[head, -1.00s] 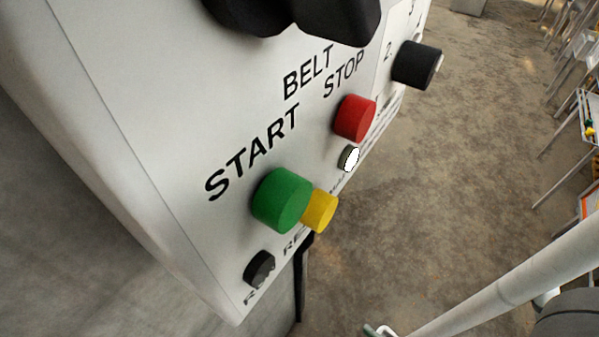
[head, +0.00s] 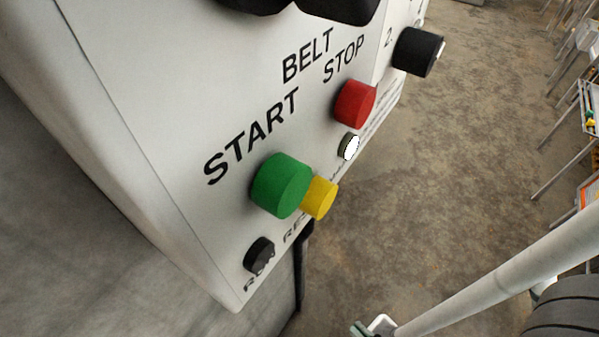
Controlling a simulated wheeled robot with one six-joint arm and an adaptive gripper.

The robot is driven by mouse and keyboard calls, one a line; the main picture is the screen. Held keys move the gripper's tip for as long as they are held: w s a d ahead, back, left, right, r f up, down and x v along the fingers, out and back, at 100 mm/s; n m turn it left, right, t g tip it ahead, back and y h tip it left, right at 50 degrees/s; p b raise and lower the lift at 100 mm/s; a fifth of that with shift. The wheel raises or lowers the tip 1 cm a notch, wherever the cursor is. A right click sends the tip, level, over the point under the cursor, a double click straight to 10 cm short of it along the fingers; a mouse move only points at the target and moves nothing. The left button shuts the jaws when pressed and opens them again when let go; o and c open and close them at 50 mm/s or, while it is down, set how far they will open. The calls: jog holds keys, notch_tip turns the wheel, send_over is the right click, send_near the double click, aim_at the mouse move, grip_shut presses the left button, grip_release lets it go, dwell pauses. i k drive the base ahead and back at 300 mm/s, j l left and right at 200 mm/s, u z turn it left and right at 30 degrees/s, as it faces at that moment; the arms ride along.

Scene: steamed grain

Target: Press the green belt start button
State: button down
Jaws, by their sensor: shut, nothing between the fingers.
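The green belt start button (head: 281,186) stands out from the white face of a control box (head: 160,90) in the head view. It is a thick round cap under the printed word START. Nothing touches it.
The yellow one is close beside the green. Open floor (head: 450,170) lies to the right, with tables (head: 588,105) at the far edge.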

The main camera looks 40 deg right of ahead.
aim_at(280, 185)
jog(key=j+z, duration=0.15)
jog(key=j, duration=0.45)
jog(key=k+j+z, duration=0.15)
jog(key=j, duration=0.45)
jog(key=k+j+z, duration=0.25)
jog(key=j, duration=0.3)
jog(key=k+j+z, duration=0.25)
jog(key=j, duration=0.25)
jog(key=k+j+z, duration=0.25)
jog(key=k+j, duration=0.15)
jog(key=k+l+z, duration=0.25)
jog(key=k, duration=0.25)
